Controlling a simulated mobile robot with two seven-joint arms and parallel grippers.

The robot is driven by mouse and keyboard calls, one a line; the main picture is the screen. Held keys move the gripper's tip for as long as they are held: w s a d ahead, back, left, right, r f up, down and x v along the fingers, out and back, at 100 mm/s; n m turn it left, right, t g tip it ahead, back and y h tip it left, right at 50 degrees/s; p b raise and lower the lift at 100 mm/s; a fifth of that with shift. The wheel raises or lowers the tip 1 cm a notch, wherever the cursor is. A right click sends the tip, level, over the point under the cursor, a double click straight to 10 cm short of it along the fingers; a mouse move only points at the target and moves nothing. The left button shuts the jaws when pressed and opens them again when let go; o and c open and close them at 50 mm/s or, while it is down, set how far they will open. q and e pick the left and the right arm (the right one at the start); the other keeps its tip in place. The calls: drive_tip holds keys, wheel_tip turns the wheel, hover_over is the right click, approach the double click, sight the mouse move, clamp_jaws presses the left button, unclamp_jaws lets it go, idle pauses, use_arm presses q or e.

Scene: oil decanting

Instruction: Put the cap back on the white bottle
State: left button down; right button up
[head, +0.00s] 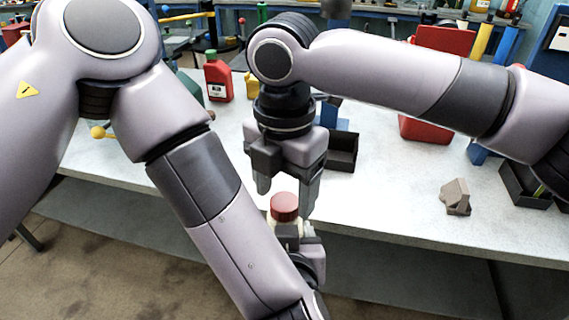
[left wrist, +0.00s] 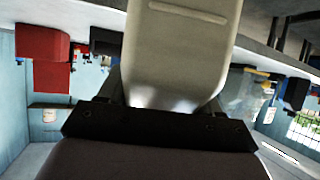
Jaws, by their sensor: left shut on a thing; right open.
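The white bottle (head: 283,222) is upright in front of the table edge, held by my left gripper (head: 292,240). Its cream body (left wrist: 180,50) fills the middle of the left wrist view between the fingers. A red cap (head: 285,206) sits on top of the bottle; I cannot tell how tightly it is seated. My right gripper (head: 287,190) is open and points down just above the cap, its fingers apart on either side. Most of the bottle's lower body is hidden by my left arm and gripper in the head view.
The pale table (head: 370,200) lies behind the bottle. On it stand a red bottle (head: 218,80), a dark open bin (head: 342,152), a red container (head: 425,128) and a grey-brown block (head: 456,197). The table front between bottle and block is clear.

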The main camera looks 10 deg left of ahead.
drive_tip(key=shift+f, duration=0.8)
drive_tip(key=c, duration=1.1)
drive_tip(key=m, duration=0.5)
drive_tip(key=shift+m, duration=0.4)
drive_tip(key=m, duration=0.5)
drive_tip(key=shift+m, duration=0.3)
drive_tip(key=o, duration=1.2)
